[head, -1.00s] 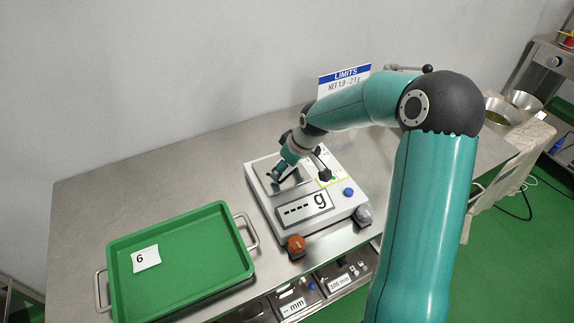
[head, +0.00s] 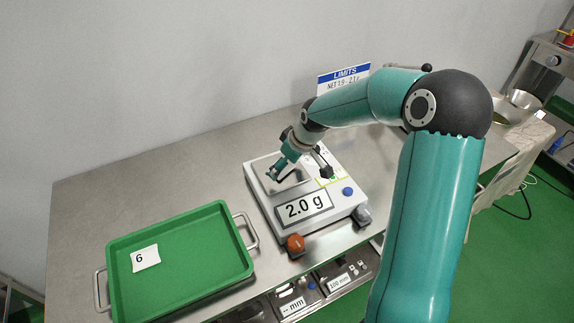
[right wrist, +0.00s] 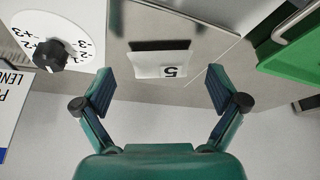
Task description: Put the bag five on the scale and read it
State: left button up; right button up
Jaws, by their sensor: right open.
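The scale (head: 338,207) stands on the steel table, and its display (head: 303,207) reads 2.0 g. Bag five (right wrist: 172,52), pale with a label marked 5, is on the scale's plate (right wrist: 205,22) in the right wrist view. In the head view I cannot make out the bag behind my gripper. My right gripper (head: 300,172) is over the plate. In the right wrist view its fingers (right wrist: 160,90) are spread wide, one to each side of the bag and apart from it. My left gripper is not in view.
A green tray (head: 227,222) with a paper marked 6 (head: 146,258) lies left of the scale. The table's back left is clear.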

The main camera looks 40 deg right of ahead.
jog(key=v, duration=1.1)
jog(key=shift+a+f, duration=0.1)
